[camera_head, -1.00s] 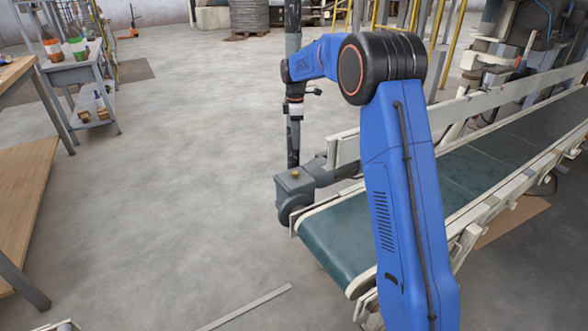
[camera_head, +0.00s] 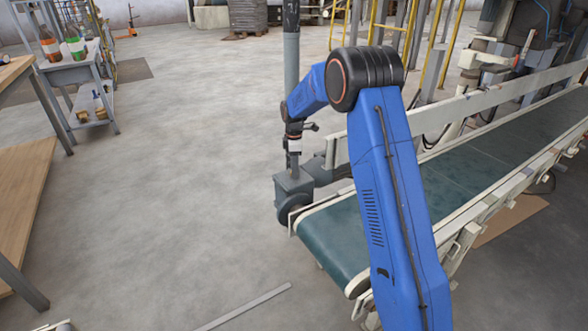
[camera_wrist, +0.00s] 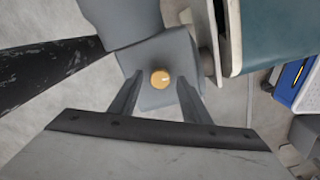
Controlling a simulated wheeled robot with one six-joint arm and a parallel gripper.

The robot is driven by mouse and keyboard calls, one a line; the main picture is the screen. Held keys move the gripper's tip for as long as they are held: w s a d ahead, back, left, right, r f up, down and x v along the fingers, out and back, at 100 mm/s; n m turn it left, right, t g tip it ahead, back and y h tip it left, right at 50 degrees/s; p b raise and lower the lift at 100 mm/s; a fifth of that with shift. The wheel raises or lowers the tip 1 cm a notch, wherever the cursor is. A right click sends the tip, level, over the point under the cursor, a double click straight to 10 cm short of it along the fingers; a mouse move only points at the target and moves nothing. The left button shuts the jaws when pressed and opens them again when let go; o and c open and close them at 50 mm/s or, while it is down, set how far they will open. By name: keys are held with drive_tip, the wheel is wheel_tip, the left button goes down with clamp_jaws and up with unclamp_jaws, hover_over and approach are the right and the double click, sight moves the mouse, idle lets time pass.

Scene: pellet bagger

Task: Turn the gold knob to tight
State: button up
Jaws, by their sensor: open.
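The gold knob (camera_wrist: 160,79) sits on top of a grey box (camera_wrist: 152,98) in the wrist view. It is round, with a pale mark on its face. My gripper (camera_wrist: 158,88) is open above it, with one dark finger to either side, and the knob shows between the fingertips. I cannot tell how far the fingertips are above the box. In the head view my gripper (camera_head: 293,162) points down at the grey box (camera_head: 290,186) at the near end of the conveyor, and the knob is hidden there.
The conveyor with its green belt (camera_head: 340,243) runs right from the box. A dark grey pole (camera_head: 291,60) rises behind my wrist. A wooden bench (camera_head: 28,170) and a shelf with bottles (camera_head: 75,70) stand at left. The floor between is clear.

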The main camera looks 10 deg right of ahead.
drive_tip(key=shift+f, duration=0.1)
drive_tip(key=c, duration=1)
drive_tip(key=shift+c, duration=0.2)
